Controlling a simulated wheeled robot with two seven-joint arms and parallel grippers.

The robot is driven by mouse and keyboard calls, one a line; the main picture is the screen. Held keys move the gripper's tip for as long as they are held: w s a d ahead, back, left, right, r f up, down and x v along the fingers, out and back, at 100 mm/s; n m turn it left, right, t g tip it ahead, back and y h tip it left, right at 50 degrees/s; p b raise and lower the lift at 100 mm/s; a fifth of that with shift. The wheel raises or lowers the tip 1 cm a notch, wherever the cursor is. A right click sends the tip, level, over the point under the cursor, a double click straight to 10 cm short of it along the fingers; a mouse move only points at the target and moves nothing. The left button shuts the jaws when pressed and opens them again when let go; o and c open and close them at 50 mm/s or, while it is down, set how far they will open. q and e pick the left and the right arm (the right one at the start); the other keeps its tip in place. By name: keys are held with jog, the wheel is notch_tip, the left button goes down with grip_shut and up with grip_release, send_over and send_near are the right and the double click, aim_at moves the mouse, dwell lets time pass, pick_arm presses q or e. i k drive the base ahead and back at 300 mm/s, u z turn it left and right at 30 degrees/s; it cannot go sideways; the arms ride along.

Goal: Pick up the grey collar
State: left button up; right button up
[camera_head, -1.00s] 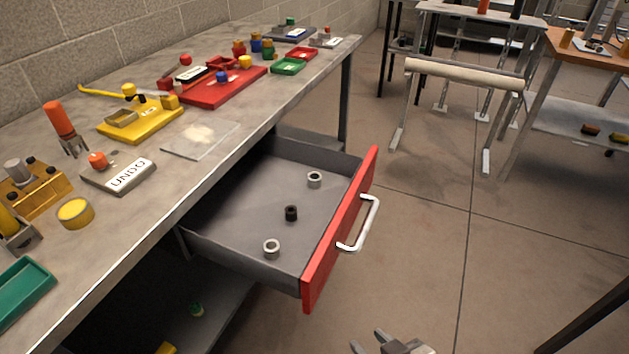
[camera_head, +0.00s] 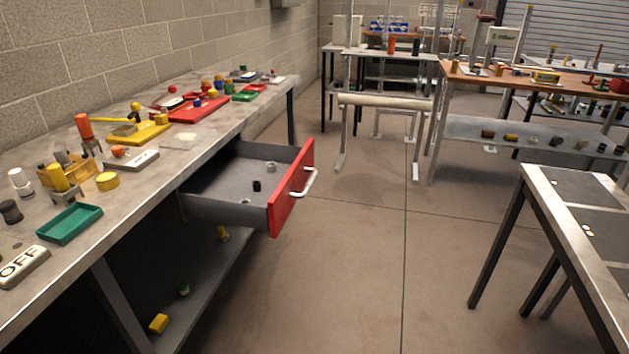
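The open drawer (camera_head: 215,209) with a red front (camera_head: 292,192) holds three small ring-like pieces in the head view. One grey collar (camera_head: 271,166) lies toward the back right of the drawer. A second grey collar (camera_head: 245,201) lies near the front, partly hidden by the drawer's side wall. A black collar (camera_head: 256,186) stands between them. I cannot tell which grey collar the task means. Neither of my grippers is in view.
The workbench (camera_head: 140,185) above the drawer carries a green tray (camera_head: 70,224), a yellow fixture (camera_head: 140,132) and a red tray (camera_head: 197,110). A lower shelf (camera_head: 215,270) holds small parts. A metal-edged table (camera_head: 575,215) stands at right. The floor between is clear.

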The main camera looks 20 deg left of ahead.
aim_at(271, 166)
jog(key=z, duration=0.35)
jog(key=i, duration=1.6)
jog(key=u, duration=1)
